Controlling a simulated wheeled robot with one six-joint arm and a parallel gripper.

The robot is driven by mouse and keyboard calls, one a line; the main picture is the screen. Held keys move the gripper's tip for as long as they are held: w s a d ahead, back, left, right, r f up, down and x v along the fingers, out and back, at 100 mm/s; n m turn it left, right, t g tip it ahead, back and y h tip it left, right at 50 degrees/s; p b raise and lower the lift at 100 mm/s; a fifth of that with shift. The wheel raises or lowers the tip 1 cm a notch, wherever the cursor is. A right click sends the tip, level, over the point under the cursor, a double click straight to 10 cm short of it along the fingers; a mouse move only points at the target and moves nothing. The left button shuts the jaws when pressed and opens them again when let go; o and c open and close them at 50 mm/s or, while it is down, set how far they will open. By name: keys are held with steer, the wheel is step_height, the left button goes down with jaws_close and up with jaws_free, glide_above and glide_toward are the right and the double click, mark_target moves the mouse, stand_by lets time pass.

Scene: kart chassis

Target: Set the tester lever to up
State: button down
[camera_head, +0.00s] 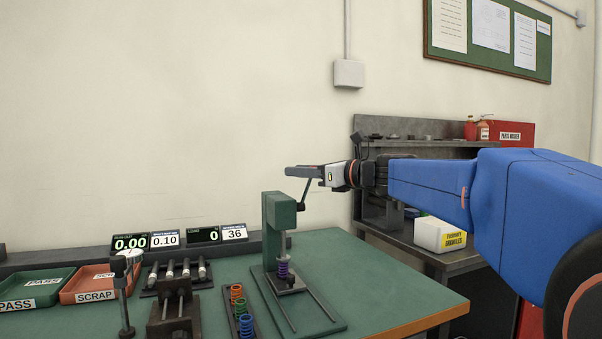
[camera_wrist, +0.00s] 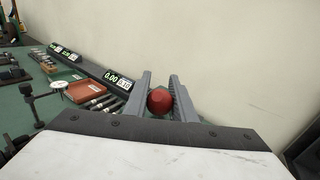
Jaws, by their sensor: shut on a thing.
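The green tester (camera_head: 279,228) stands on the bench, with a purple spring (camera_head: 283,270) on its lower platform. Its lever (camera_head: 304,193) is a thin dark rod that rises from the tester's head, tilted slightly to the right. My gripper (camera_head: 300,171) is at the lever's top, reaching in from the right. In the wrist view, the lever's red knob (camera_wrist: 159,101) sits between the two grey fingers of my gripper (camera_wrist: 161,88), which are shut on it. The knob is hidden by the fingers in the head view.
Displays (camera_head: 204,237) stand along the bench's back, the load one reading 0. A rack of coloured springs (camera_head: 240,312), a green tray (camera_head: 30,289) and an orange scrap tray (camera_head: 89,284) lie left of the tester. A parts washer bench (camera_head: 440,262) stands behind right. The bench's right part is clear.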

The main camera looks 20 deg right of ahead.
steer(key=w+m+g+h, duration=0.1)
steer(key=w+g, duration=0.3)
steer(key=w, duration=0.4)
steer(key=shift+d+r+m, duration=0.2)
steer(key=shift+r+m, duration=0.1)
steer(key=shift+m, duration=0.3)
steer(key=shift+f, duration=0.15)
steer(key=c, duration=1.5)
jaws_free()
steer(key=shift+w+h, duration=0.15)
steer(key=shift+h, duration=0.15)
steer(key=v, duration=1.7)
steer(key=shift+d+r, duration=0.25)
steer(key=shift+r, duration=0.1)
